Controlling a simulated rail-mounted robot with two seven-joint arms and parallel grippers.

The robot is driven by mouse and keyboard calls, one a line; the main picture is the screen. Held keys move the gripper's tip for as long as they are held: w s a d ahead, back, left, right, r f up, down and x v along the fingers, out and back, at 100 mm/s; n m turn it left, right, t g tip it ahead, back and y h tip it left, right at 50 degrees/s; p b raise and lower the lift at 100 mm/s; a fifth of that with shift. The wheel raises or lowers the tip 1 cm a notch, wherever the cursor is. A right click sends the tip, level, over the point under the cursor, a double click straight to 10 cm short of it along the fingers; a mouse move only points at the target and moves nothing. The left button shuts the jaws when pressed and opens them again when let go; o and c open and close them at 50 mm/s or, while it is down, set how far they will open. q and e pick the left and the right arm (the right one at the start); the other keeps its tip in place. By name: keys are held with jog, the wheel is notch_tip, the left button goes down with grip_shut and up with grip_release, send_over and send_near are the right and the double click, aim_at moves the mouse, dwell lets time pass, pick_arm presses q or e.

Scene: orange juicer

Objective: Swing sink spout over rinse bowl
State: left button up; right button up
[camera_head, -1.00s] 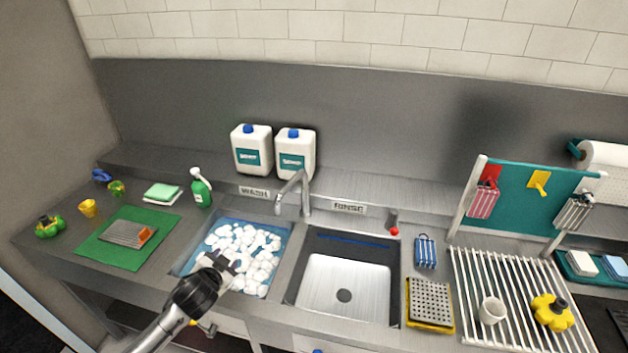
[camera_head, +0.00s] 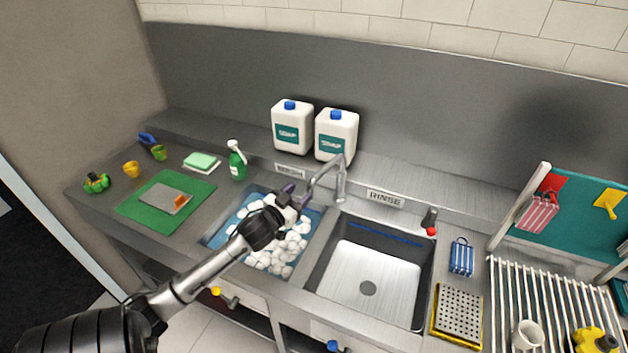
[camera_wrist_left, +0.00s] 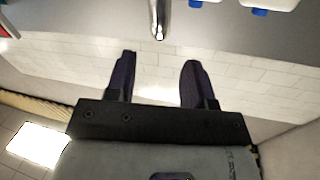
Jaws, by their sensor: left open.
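The grey metal sink spout (camera_head: 328,171) rises from the ledge between the two basins. Its free end points left over the foam-filled wash basin (camera_head: 318,219). The rinse bowl (camera_head: 375,268) is an empty steel basin to its right, under the RINSE label. My left gripper (camera_head: 296,193) is open, close to the spout's free end above the wash basin. In the left wrist view the spout end (camera_wrist_left: 160,18) shows ahead of the gap between the open fingers (camera_wrist_left: 156,75), apart from them. My right gripper is not in view.
Two white jugs (camera_head: 293,130) stand behind the spout. A green spray bottle (camera_head: 237,163) stands left of the wash basin. A red-tipped fixture (camera_head: 430,222), blue striped item (camera_head: 461,257) and drying rack (camera_head: 503,300) are to the right.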

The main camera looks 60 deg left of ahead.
aim_at(310, 184)
pick_arm(q)
jog(key=x, duration=0.8)
jog(key=shift+d, duration=0.1)
jog(key=shift+c, duration=0.3)
grip_shut()
